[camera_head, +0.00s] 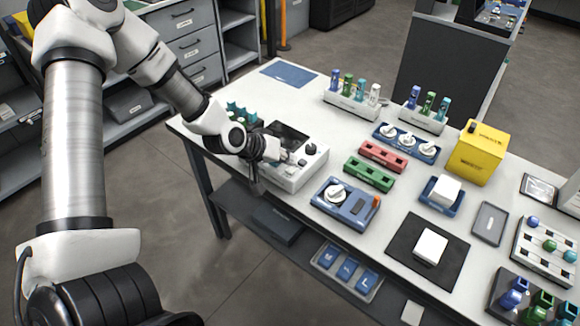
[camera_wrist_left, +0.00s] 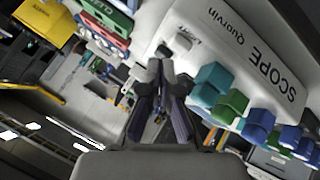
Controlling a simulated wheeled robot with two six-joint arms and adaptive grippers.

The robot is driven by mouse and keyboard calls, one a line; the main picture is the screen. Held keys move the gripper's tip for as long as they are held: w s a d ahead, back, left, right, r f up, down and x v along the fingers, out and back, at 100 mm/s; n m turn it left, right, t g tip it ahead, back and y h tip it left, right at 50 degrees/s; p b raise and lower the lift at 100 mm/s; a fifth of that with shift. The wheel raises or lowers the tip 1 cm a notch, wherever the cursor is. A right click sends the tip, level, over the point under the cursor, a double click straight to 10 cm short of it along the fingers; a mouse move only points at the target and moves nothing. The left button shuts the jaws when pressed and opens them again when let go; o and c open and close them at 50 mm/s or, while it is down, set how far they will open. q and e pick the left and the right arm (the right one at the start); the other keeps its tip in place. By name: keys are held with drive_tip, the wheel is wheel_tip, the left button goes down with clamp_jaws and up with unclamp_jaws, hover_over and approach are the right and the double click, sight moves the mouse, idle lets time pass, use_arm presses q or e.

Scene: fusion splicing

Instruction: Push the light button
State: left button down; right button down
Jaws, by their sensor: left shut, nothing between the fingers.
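A white scope device (camera_head: 308,172) with a dark screen and a black knob stands at the near left end of the table. Its printed white side fills the upper right of the left wrist view (camera_wrist_left: 222,30). My left gripper (camera_head: 274,153) is at the device's left part, partly covering it. In the left wrist view its fingers (camera_wrist_left: 166,66) are together and empty, with the tips close to the device's side. I cannot tell whether they touch it. I cannot pick out the light button for sure. My right gripper is not in view.
Teal connectors (camera_head: 241,112) stand just behind the gripper. A blue device with a white dial (camera_head: 345,203) lies right of the scope. Red (camera_head: 384,156) and green (camera_head: 369,173) blocks, a yellow box (camera_head: 478,154) and a black mat (camera_head: 405,240) stand further right.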

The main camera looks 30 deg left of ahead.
sight(288, 170)
use_arm(q)
wheel_tip(288, 170, up, 6)
drive_tip(key=p, duration=0.5)
idle(0.4)
drive_tip(key=s+f, duration=0.1)
drive_tip(key=f, duration=0.1)
drive_tip(key=s+d+f+g, duration=0.1)
drive_tip(key=s+f, duration=0.1)
drive_tip(key=f, duration=0.1)
drive_tip(key=s+d+f+m+g, duration=0.1)
drive_tip(key=f, duration=0.1)
drive_tip(key=shift+s+f, duration=0.25)
drive_tip(key=s+d+f+m+g+y, duration=0.1)
drive_tip(key=s+f, duration=0.3)
drive_tip(key=s, duration=0.4)
drive_tip(key=s+d+f+m+g+y, duration=0.1)
drive_tip(key=s+d+f+g, duration=0.2)
drive_tip(key=s, duration=0.5)
drive_tip(key=s+d+f+m+g+y, duration=0.1)
drive_tip(key=s+d+f+g, duration=0.2)
drive_tip(key=s+f, duration=0.3)
drive_tip(key=shift+s+d+f, duration=0.2)
drive_tip(key=shift+s+d, duration=0.2)
drive_tip(key=shift+s, duration=0.85)
